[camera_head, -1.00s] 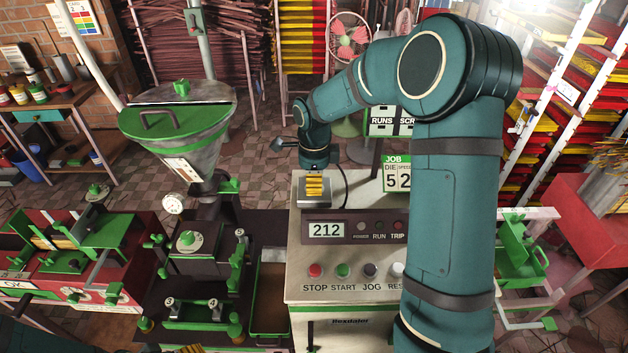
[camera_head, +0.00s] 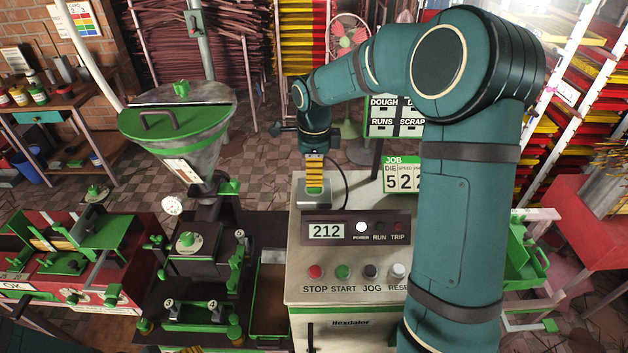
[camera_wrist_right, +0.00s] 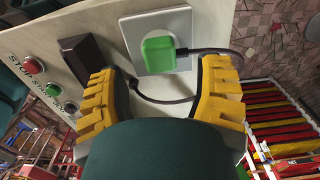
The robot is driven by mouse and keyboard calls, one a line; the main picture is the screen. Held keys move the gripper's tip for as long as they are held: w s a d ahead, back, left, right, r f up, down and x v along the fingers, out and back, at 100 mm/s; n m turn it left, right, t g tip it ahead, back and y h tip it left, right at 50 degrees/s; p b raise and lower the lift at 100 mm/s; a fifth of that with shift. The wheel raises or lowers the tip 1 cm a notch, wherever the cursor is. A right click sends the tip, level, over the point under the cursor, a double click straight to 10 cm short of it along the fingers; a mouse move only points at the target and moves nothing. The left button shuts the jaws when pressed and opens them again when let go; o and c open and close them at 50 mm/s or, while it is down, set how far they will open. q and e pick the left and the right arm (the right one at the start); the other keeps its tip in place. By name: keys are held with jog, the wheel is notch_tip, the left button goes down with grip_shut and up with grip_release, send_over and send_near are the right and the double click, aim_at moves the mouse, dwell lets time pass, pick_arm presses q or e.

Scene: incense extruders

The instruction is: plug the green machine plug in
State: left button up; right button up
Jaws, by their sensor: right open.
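The green plug (camera_wrist_right: 165,55) sits against the white socket plate (camera_wrist_right: 133,28) in the right wrist view, with its dark cord (camera_wrist_right: 195,50) leading off to the right. Its pins are hidden. In the head view the plug (camera_head: 313,192) shows as a small green strip on top of the machine (camera_head: 345,290). My right gripper (camera_wrist_right: 162,75) is open, its yellow-padded fingers spread on either side of the plug and apart from it. In the head view the right gripper (camera_head: 314,178) is just above the plug, pointing down. My left gripper is not in view.
The white power lamp (camera_head: 361,227) on the front panel is lit, and the display (camera_head: 326,231) reads 212. The JOB sign (camera_head: 402,175) stands close to the right of the gripper. A hopper with a green lid (camera_head: 180,120) stands to the left.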

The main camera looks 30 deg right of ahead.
notch_tip(320, 180, up, 7)
jog(key=shift+r, duration=0.2)
dwell(0.6)
